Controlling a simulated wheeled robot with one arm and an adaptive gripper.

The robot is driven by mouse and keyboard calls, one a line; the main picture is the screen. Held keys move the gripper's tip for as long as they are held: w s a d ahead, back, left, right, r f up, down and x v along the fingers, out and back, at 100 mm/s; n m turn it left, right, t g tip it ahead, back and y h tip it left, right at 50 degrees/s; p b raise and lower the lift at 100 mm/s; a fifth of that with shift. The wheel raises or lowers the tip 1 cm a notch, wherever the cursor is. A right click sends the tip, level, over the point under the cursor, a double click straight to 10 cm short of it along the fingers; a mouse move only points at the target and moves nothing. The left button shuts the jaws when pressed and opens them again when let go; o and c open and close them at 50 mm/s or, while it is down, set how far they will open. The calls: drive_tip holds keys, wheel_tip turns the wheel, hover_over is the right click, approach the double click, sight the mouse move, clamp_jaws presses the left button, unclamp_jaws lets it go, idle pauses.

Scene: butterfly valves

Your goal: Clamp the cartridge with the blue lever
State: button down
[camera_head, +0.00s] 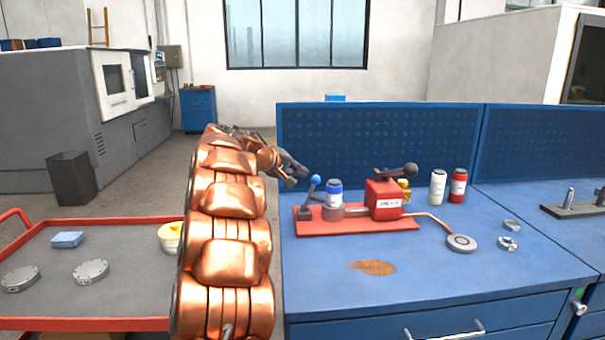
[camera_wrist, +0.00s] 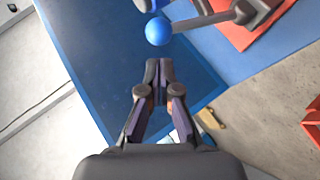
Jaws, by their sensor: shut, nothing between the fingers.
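The blue lever (camera_head: 314,180) has a round blue ball knob on a short grey arm at the left end of a red base plate (camera_head: 355,222). Its ball also shows in the wrist view (camera_wrist: 158,31), just beyond my fingertips. My gripper (camera_head: 303,172) is close to the left of the blue ball. In the wrist view my gripper (camera_wrist: 159,64) is shut with its fingertips together and nothing between them.
A red block (camera_head: 383,200) with a black-knobbed lever (camera_head: 410,170) stands at the base's right. A white bottle (camera_head: 437,187) and a red bottle (camera_head: 458,186) stand behind.

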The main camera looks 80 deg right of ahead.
drive_tip(key=w+v, duration=0.1)
drive_tip(key=v, duration=1)
drive_tip(key=shift+w+d+r+b, duration=0.2)
drive_tip(key=shift+w+b, duration=0.1)
drive_tip(key=shift+b, duration=0.15)
